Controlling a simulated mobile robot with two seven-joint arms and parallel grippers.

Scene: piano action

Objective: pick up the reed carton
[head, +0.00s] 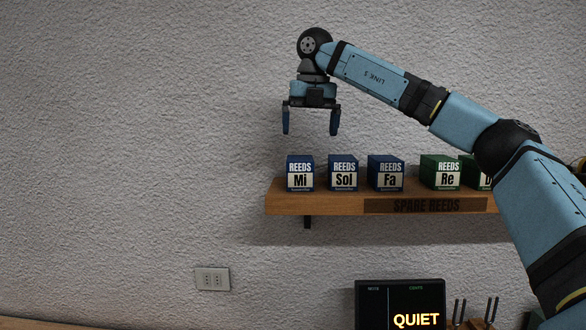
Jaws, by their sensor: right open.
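Several reed cartons stand upright in a row on a wooden wall shelf (330,202). Three are blue: the Mi carton (300,174) at the left end, the Sol carton (343,174) and the Fa carton (385,174). The green Re carton (440,173) stands to their right, and another green carton (467,166) is partly hidden by my right arm. My right gripper (310,130) points down, open and empty, above the Mi and Sol cartons and apart from them. My left gripper is not in view.
The shelf's front bears a plate (425,206) reading SPARE REEDS. Below it stands a dark display (400,303) reading QUIET, with a wooden rack (478,323) beside it. A wall socket (212,279) is at lower left. The wall space left of the shelf is clear.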

